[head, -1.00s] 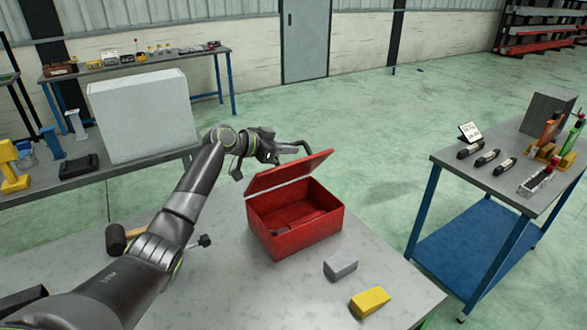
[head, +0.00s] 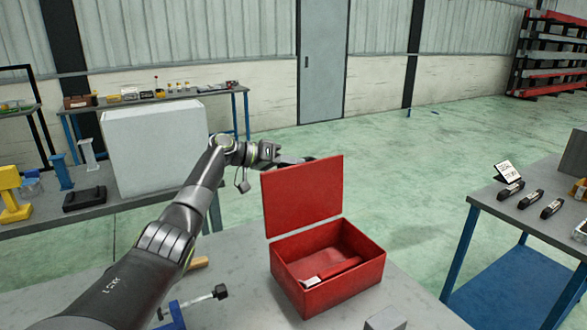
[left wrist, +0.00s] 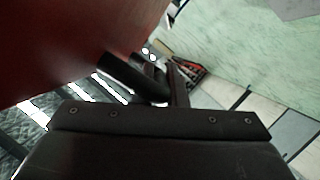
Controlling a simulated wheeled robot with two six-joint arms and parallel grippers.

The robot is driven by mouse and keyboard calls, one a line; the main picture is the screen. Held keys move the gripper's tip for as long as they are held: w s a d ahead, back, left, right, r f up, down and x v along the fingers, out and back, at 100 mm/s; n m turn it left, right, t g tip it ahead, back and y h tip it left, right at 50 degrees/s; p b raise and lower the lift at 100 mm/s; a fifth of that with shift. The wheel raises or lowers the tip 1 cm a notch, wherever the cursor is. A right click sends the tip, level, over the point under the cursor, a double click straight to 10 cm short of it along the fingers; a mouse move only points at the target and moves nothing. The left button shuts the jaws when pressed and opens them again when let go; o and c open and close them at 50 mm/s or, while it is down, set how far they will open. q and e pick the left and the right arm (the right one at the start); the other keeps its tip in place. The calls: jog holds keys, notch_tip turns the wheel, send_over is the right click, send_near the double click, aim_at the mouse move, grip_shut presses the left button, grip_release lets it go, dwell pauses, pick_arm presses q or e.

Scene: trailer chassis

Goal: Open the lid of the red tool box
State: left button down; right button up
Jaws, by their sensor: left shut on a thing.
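The red tool box (head: 340,290) stands on the grey table in the head view. Its lid (head: 303,194) is swung up and stands nearly upright at the back edge of the box. Inside lie a red-handled item and a small white piece. My left gripper (head: 292,161) is at the top of the lid, with its fingertips partly hidden behind it. It is shut on the lid. In the left wrist view the lid's red face (left wrist: 60,45) fills the upper left, close to the dark fingers (left wrist: 150,80). My right gripper is not in view.
A grey block (head: 386,319) lies on the table in front of the box. A blue clamp-like tool (head: 175,315) lies left of the box. A blue-legged table (head: 530,215) with black tools stands at the right, across open floor.

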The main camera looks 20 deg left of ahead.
pick_arm(q)
jog(key=shift+w+a+f, duration=0.15)
jog(key=shift+a+f, duration=0.1)
jog(key=shift+f, duration=0.05)
jog(key=c, duration=1.5)
grip_release()
jog(key=shift+w, duration=0.1)
jog(key=shift+o, duration=0.2)
jog(key=b+v, duration=0.4)
jog(key=v, duration=1.3)
jog(key=shift+a+b, duration=0.15)
jog(key=shift+b, duration=0.2)
